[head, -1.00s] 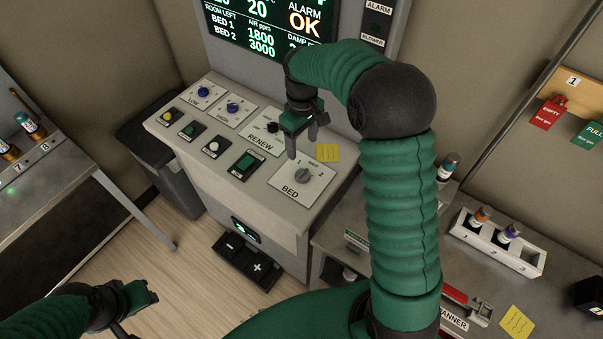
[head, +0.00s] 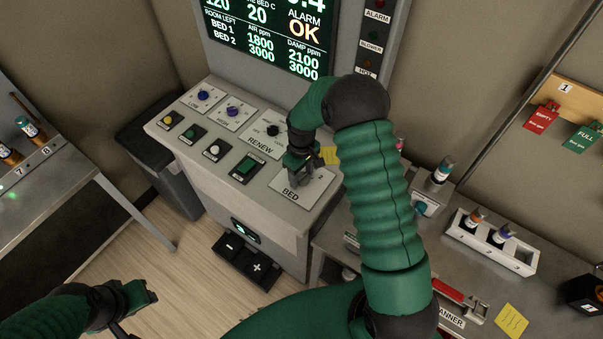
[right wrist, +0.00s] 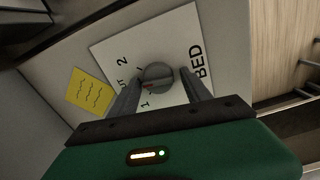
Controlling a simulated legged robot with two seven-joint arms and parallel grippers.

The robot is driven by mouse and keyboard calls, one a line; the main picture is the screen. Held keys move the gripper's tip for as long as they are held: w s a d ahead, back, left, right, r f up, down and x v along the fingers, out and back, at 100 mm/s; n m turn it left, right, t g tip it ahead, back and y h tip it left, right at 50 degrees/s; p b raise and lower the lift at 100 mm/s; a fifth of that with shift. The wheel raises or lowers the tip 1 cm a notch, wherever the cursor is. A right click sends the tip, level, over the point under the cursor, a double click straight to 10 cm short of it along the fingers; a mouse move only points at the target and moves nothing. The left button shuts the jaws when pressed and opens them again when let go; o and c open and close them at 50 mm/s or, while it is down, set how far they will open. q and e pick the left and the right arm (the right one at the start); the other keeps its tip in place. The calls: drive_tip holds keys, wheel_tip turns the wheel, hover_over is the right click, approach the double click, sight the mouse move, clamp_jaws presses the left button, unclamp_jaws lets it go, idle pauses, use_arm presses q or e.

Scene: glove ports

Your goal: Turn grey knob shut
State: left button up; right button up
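The grey knob (right wrist: 157,76) sits on the white BED plate (right wrist: 108,58), marked 1, 2 and a partly hidden word ending in UT between them. In the right wrist view a red mark on the knob faces lower left, toward the side of the 1. My right gripper (head: 303,183) is down over the plate and hides most of the knob in the head view. Its fingers are open, one on each side of the knob, with small gaps seeming to show. My left gripper (head: 143,293) is low at the left, away from the console; its finger opening is unclear.
The RENEW plate (head: 262,138) with a black knob and a green button (head: 247,166) lie just left of the right gripper. A yellow note (right wrist: 90,94) is beside the BED plate. Blue knobs (head: 204,95) stand further left. A vial rack (head: 490,243) is at right.

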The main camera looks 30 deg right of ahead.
sight(302, 175)
drive_tip(key=shift+c, duration=1.1)
drive_tip(key=shift+d, duration=0.2)
drive_tip(key=c, duration=0.9)
drive_tip(key=shift+a+n, duration=0.1)
drive_tip(key=shift+n, duration=0.7)
drive_tip(key=shift+f, duration=0.1)
drive_tip(key=o, duration=1.1)
drive_tip(key=shift+o, duration=1.4)
wheel_tip(302, 175, up, 17)
drive_tip(key=b, duration=0.3)
drive_tip(key=shift+w+f, duration=0.15)
